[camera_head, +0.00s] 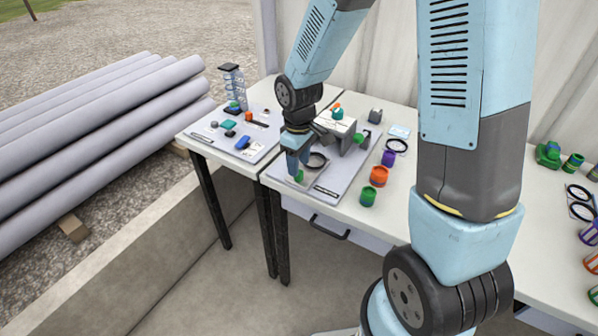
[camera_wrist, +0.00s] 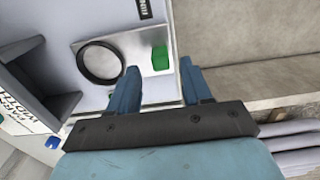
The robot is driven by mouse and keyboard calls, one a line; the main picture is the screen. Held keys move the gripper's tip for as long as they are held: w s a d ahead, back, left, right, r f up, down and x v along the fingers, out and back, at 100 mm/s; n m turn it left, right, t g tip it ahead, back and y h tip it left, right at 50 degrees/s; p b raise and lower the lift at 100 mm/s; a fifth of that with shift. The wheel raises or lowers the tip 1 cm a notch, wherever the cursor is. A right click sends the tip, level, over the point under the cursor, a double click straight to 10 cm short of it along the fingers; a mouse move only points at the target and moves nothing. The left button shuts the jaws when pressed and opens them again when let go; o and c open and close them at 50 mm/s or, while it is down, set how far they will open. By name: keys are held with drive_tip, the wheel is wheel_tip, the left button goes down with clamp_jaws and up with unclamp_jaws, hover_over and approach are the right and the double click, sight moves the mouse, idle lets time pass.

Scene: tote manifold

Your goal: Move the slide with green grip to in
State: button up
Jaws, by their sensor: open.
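The slide looks like a flat silver plate (camera_wrist: 124,45) with a black ring on it and a green block grip (camera_wrist: 160,58) at one end. In the head view the green grip (camera_head: 299,177) shows near the front edge of a pale board, with the black ring behind it. My gripper (camera_head: 297,166) points down over that end of the slide. In the wrist view my gripper (camera_wrist: 160,76) is open and empty, its two blue fingers apart. The green grip lies in line with the gap between them; whether the fingers are level with it I cannot tell.
A grey block (camera_head: 341,128) stands on the board behind the slide. Orange (camera_head: 379,177), purple (camera_head: 388,158) and green (camera_head: 368,196) cylinders stand to the right. Another board (camera_head: 230,133) with small parts lies left. A dark grey housing (camera_wrist: 38,85) shows beside the ring.

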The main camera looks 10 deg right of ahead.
sight(309, 166)
drive_tip(key=shift+f, duration=2.05)
drive_tip(key=shift+c, duration=0.3)
clamp_jaws()
